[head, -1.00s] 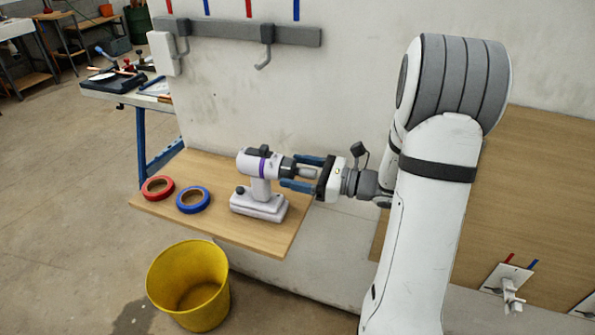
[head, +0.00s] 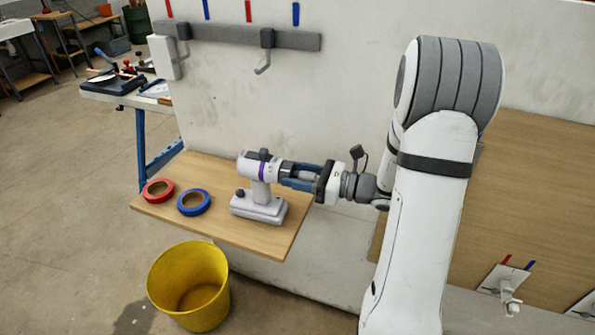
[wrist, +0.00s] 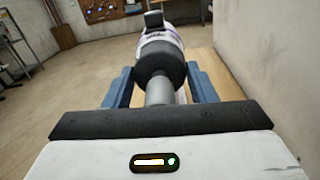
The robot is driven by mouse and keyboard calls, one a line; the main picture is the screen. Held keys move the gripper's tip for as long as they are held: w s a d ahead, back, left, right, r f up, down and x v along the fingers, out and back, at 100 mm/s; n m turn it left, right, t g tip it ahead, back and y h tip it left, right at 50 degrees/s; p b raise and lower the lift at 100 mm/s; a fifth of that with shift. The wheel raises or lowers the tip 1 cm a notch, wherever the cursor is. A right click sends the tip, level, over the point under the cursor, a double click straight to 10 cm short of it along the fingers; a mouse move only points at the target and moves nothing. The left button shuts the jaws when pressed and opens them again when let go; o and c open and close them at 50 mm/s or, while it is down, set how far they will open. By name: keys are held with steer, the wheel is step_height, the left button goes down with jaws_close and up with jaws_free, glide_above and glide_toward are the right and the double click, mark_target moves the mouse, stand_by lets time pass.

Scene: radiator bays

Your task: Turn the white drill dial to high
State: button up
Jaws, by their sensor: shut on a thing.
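The white drill (head: 259,197) stands upright on the wooden shelf, with a purple band around its body and its front end toward my gripper. In the wrist view the drill's white body (wrist: 162,43) lies straight ahead. My gripper (head: 294,176) comes from the right, with its blue fingers on either side of the drill's dark front collar. In the wrist view the fingers (wrist: 160,82) are shut on this dark collar (wrist: 160,66), one on each side. The marks for the dial's setting are too small to read.
A red tape roll (head: 158,191) and a blue tape roll (head: 194,202) lie left of the drill on the wooden shelf (head: 235,232). A yellow bucket (head: 172,264) stands on the floor below. A wall with a hook rail (head: 225,33) rises behind.

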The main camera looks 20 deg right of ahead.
steer(key=shift+m+p, duration=7.3)
steer(key=shift+p, duration=1.2)
steer(key=o, duration=1)
steer(key=shift+d, duration=0.1)
steer(key=b+v, duration=0.2)
steer(key=v, duration=0.5)
steer(key=shift+s+d, duration=0.2)
steer(key=shift+d, duration=0.05)
